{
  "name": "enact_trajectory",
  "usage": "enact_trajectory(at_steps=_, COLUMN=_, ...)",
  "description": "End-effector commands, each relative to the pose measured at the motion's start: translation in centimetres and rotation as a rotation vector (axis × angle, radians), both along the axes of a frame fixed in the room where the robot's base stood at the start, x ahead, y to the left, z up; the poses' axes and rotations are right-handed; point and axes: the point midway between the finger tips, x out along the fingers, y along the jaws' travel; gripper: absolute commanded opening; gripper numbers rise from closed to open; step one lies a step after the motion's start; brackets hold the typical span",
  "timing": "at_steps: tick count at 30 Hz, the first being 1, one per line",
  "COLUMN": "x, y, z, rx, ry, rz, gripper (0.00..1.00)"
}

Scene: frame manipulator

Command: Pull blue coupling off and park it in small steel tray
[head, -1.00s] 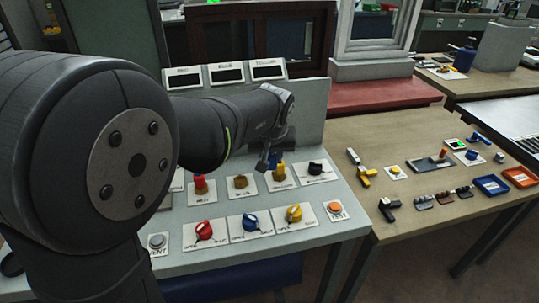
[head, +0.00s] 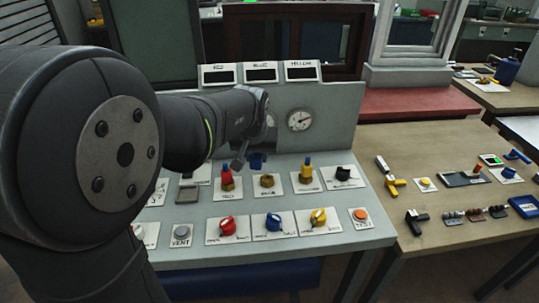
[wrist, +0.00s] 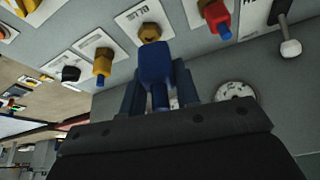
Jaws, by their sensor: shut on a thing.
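The blue coupling (head: 257,158) is held above the console, clear of the bare brass fitting (head: 267,181) on the blue-labelled plate. My gripper (head: 257,163) is shut on it; the arm hides part of the jaws in the head view. In the wrist view the blue coupling (wrist: 155,62) sits between the fingers of my gripper (wrist: 158,88), with the brass fitting (wrist: 150,32) beyond it.
A red coupling (head: 227,177) and a yellow coupling (head: 307,170) stand on either side of the bare fitting. Red (head: 227,222), blue (head: 273,222) and yellow (head: 318,217) valve handles line the front. A gauge (head: 300,119) is on the back panel.

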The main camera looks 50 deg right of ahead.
Motion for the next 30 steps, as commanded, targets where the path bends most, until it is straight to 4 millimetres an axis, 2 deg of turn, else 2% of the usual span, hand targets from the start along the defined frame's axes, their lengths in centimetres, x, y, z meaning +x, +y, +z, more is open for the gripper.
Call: enact_trajectory(at_steps=30, x=10.2, y=6.9, z=0.0, rx=-0.001, ry=0.001, rz=0.004, gripper=0.01)
